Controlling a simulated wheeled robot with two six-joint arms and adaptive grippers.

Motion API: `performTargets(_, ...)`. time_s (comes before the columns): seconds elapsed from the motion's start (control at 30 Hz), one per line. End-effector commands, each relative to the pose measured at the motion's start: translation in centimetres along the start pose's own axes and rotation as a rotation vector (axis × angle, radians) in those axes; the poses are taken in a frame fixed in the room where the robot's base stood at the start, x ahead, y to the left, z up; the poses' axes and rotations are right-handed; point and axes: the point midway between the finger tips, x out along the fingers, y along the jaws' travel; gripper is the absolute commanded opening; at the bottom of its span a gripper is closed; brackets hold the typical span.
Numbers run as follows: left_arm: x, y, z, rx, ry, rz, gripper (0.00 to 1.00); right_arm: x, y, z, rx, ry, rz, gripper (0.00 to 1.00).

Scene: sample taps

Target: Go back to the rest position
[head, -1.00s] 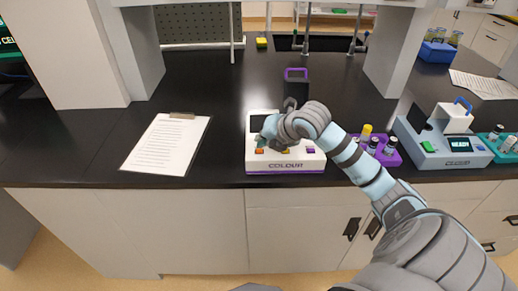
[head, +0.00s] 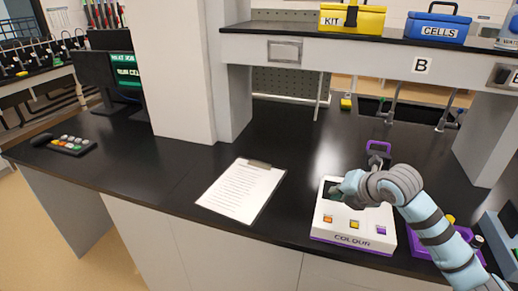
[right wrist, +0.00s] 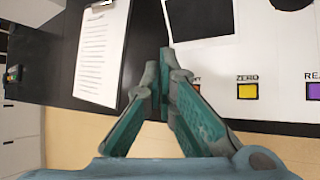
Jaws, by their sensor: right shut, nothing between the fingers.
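My right gripper (head: 340,192) is shut and empty. In the head view it is over the left part of the white COLOUR instrument (head: 338,224), near its dark panel. In the right wrist view the closed fingertips (right wrist: 167,56) are by the left edge of the instrument's top face (right wrist: 212,60), and I cannot tell whether they touch it. A yellow ZERO button (right wrist: 248,91) and a purple button (right wrist: 313,91) are to the right of the fingers. An orange button (head: 328,218) shows in the head view. My left gripper is out of view.
A clipboard (head: 240,190) lies on the black bench left of the instrument. A purple vial rack (head: 424,243) is to its right, partly behind my arm. A shelf above holds a yellow KIT box (head: 352,18) and a blue CELLS box (head: 437,24). A keypad (head: 71,145) lies far left.

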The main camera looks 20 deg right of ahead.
Motion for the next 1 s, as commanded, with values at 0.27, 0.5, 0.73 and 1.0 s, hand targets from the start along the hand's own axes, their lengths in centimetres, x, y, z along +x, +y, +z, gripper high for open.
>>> performTargets(0.27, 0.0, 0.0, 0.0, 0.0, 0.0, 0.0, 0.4, -0.1, 6.5, -6.3, -0.017, 0.149, 0.333, 0.0)
performTargets(0.5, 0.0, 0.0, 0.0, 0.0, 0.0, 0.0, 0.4, -12.8, 15.3, -6.8, 0.872, 0.123, 1.325, 0.0)
performTargets(0.73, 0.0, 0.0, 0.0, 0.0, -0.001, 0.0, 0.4, -4.1, -4.6, -10.1, 1.947, -0.324, 0.683, 0.0)
performTargets(1.0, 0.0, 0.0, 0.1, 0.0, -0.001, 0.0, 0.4, -3.2, -13.7, -26.5, 2.184, -0.339, -0.175, 0.0)
